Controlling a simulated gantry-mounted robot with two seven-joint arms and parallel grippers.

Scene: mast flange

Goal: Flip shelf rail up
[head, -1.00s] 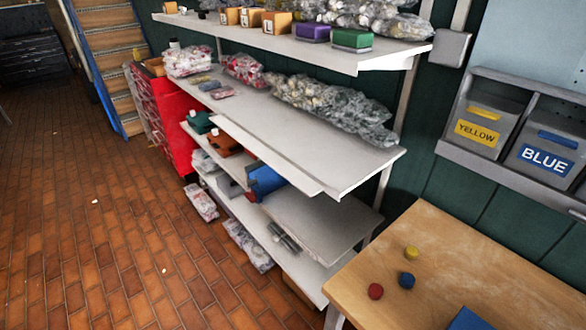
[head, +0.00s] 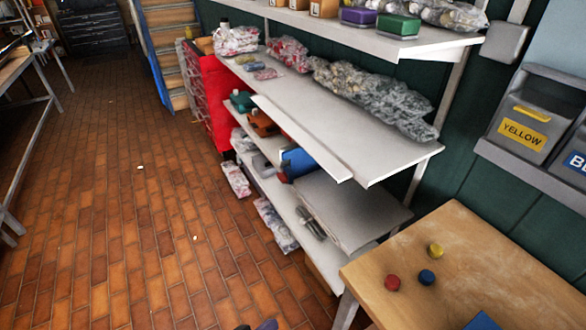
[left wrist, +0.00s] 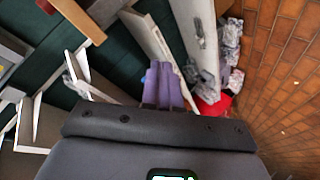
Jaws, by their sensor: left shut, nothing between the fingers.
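The shelf rail (head: 300,138) is a long white strip along the front edge of the shelving unit's middle shelf (head: 350,135). In the head view it lies out flat, level with the shelf or nearly so. My left gripper (head: 262,325) shows only as a small dark tip at the bottom edge of the head view, well below and apart from the rail. In the left wrist view its purple fingers (left wrist: 165,85) are together and empty. White shelf boards (left wrist: 203,40) stand beyond them, but I cannot tell which is the rail. My right gripper is out of view.
A wooden table (head: 480,265) with red, blue and yellow round pieces stands at the lower right. Bagged parts (head: 375,95) lie on the middle shelf. The upper shelf (head: 380,38) overhangs it. The brick floor (head: 150,220) left of the shelves is mostly open.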

